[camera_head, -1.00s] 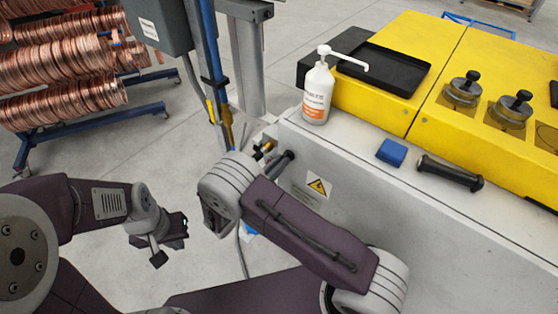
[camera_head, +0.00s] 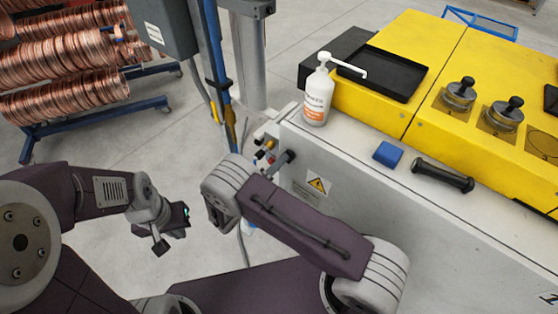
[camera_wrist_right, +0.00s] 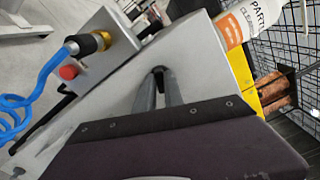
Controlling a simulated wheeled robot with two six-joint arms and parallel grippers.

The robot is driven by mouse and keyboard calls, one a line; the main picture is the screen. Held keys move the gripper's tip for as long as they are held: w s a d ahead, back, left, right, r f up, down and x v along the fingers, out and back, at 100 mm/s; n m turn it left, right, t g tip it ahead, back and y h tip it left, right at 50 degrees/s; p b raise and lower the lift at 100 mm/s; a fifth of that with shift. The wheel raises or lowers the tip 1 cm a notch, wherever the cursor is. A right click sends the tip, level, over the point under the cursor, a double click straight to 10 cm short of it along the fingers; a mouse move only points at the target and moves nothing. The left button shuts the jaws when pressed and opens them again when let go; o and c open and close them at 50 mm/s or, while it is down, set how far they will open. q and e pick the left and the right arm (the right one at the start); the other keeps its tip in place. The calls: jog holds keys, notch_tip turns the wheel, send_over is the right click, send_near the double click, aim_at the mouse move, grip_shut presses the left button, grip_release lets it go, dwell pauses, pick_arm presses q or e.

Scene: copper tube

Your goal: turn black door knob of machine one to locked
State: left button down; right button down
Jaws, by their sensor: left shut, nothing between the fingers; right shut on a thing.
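The black door knob (camera_wrist_right: 158,71) is small and dark on the grey end panel of machine one (camera_wrist_right: 205,75). In the right wrist view my right gripper (camera_wrist_right: 159,80) has its two grey fingers closed together on the knob, which they mostly cover. Its turn position cannot be read. My left gripper (camera_head: 174,231) is shut and empty, over open floor left of the machine.
A red button (camera_wrist_right: 68,72) and a brass fitting (camera_wrist_right: 95,42) with a coiled blue hose (camera_wrist_right: 22,100) sit beside the knob. Copper coils (camera_head: 65,65) stand back left.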

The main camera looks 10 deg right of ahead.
jog(key=shift+d+n+p, duration=0.1)
jog(key=shift+n+p, duration=0.2)
jog(key=shift+n, duration=1.8)
jog(key=c, duration=1.4)
grip_release()
jog(key=shift+d, duration=0.1)
jog(key=shift+c, duration=0.2)
jog(key=shift+d+f, duration=0.1)
